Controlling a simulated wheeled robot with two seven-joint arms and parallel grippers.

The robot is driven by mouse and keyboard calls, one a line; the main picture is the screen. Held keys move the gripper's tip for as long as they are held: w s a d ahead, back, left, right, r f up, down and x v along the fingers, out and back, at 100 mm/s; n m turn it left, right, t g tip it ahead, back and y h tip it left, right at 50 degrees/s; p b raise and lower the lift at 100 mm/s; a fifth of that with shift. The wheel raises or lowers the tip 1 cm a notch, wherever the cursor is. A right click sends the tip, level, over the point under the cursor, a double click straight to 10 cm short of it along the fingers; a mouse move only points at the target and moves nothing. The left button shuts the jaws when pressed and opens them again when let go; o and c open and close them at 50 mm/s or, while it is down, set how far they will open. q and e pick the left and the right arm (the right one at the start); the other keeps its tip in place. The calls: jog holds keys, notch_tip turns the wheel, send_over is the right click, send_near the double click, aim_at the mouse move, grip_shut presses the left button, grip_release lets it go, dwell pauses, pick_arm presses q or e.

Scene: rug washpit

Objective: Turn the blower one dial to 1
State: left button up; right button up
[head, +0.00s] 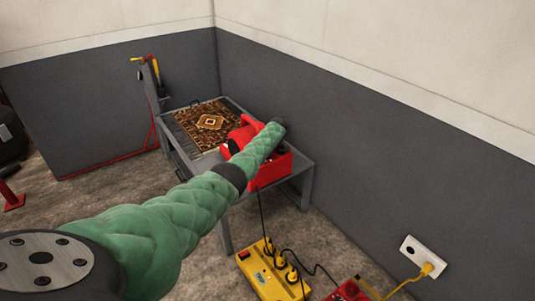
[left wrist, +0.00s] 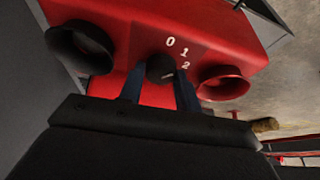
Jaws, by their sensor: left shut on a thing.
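The red blower (head: 238,138) stands on the grey table, partly hidden behind my left arm in the head view. In the left wrist view the blower's red face (left wrist: 215,30) carries the printed marks 0, 1 and 2 around a round black dial (left wrist: 160,66). A small light mark shows on the dial's lower right side; I cannot tell for sure which number it points to. My left gripper (left wrist: 158,84) is shut on the dial, one dark blue finger on each side. My right gripper is not in view.
A patterned rug (head: 210,123) lies on the grey table (head: 308,165), left of the blower. A yellow power strip (head: 268,280) with plugs and cables lies on the floor in front. A wall socket (head: 423,256) is at right. A black round opening (left wrist: 80,48) and a red flared one (left wrist: 222,83) flank the dial.

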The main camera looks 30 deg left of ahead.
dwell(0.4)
pick_arm(q)
jog(key=o, duration=1)
jog(key=shift+c, duration=0.2)
